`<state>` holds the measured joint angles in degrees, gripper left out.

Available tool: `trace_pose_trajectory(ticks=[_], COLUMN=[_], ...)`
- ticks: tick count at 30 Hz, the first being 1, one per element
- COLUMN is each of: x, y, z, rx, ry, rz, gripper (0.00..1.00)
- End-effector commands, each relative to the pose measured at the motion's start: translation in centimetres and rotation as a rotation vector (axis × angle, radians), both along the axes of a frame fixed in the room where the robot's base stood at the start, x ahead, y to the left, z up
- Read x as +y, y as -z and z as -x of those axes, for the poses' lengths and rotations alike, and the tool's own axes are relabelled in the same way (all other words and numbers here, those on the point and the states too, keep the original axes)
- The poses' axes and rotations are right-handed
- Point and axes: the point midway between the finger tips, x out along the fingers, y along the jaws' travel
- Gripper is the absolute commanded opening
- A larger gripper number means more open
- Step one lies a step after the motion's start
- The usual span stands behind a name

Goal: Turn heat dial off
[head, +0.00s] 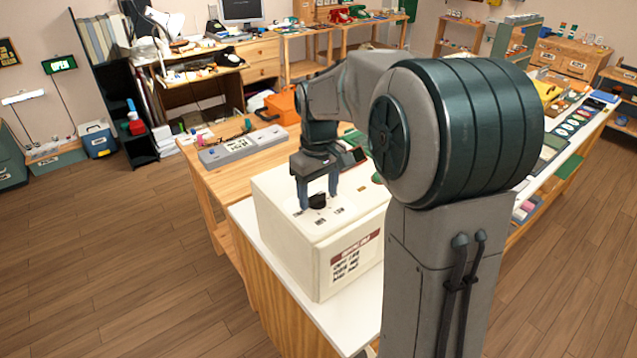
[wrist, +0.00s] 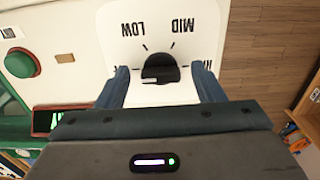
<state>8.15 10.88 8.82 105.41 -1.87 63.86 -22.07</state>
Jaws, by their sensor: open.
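The heat dial is a black knob (head: 317,200) on top of a cream box (head: 290,245) that stands on a white-topped counter. In the wrist view the dial (wrist: 160,69) sits on a white plate marked LOW and MID, with another label at the right partly hidden by a finger. My gripper (head: 318,198) points down over the dial. Its two blue fingers (wrist: 161,82) are open, one on each side of the dial, with a gap showing on both sides. The dial's pointer direction is hard to tell.
A wooden table with a grey device (head: 242,147) and an orange case (head: 283,105) stands behind the box.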

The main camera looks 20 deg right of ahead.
Motion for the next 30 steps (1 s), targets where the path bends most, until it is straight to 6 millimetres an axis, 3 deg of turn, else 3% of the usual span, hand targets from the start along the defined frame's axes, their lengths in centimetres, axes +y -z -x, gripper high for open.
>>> trace_pose_trajectory(ticks=[5, 18, 24, 30], x=[0.0, 0.0, 0.0, 0.0], y=[-1.8, -11.3, -13.4, -13.8], z=[-0.1, -0.1, 0.0, 0.0], rx=[-0.005, -0.004, -0.002, -0.001], ry=[0.0, 0.001, 0.0, 0.0], rz=[0.0, 0.0, 0.0, 0.001], gripper=[0.62, 0.62, 0.62, 0.62])
